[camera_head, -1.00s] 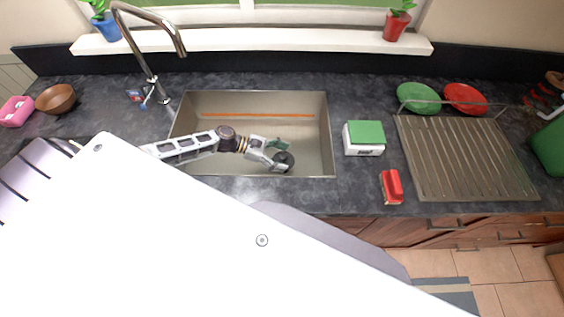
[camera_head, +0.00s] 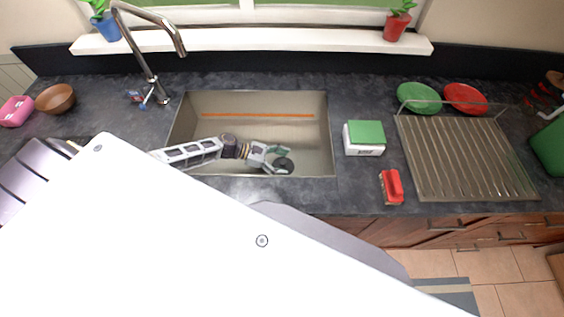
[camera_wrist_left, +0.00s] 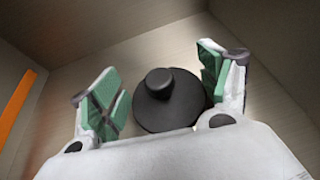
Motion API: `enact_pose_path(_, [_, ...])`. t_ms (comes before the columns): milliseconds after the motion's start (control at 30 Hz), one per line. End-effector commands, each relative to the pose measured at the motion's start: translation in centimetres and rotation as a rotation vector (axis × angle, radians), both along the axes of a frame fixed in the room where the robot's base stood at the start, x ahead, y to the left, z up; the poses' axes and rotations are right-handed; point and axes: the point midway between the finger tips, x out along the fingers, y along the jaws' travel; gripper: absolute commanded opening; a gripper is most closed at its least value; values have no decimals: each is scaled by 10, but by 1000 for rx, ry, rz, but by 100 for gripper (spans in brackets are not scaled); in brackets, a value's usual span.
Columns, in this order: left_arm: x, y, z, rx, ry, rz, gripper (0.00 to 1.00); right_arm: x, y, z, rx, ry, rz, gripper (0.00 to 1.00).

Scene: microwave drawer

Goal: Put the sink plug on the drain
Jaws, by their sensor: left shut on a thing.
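The sink plug (camera_wrist_left: 168,98) is a black disc with a round knob on top. It is between the green-padded fingers of my left gripper (camera_wrist_left: 163,92) in the left wrist view. In the head view the plug (camera_head: 284,165) shows dark at the fingertips of my left gripper (camera_head: 280,160), low in the sink near its front wall. My left gripper is shut on the plug. The drain cannot be made out; the plug and gripper may cover it. My right gripper is not in view.
The steel sink (camera_head: 325,130) has walls on all sides, with an orange strip (camera_head: 258,115) toward the back. The faucet (camera_head: 150,75) stands at its back left.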

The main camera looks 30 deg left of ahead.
Motion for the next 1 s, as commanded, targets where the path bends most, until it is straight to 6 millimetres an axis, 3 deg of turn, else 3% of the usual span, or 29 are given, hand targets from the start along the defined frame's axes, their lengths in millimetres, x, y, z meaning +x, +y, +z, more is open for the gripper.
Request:
enact_pose_path(367, [0,0,-3,0,0,0,55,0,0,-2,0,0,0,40])
enact_pose_path(400, [0,0,-3,0,0,0,79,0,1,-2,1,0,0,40])
enact_pose_path(567, [0,0,-2,0,0,0,98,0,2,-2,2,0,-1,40])
enact_pose_path(1000, [0,0,-1,0,0,0,98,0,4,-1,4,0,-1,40])
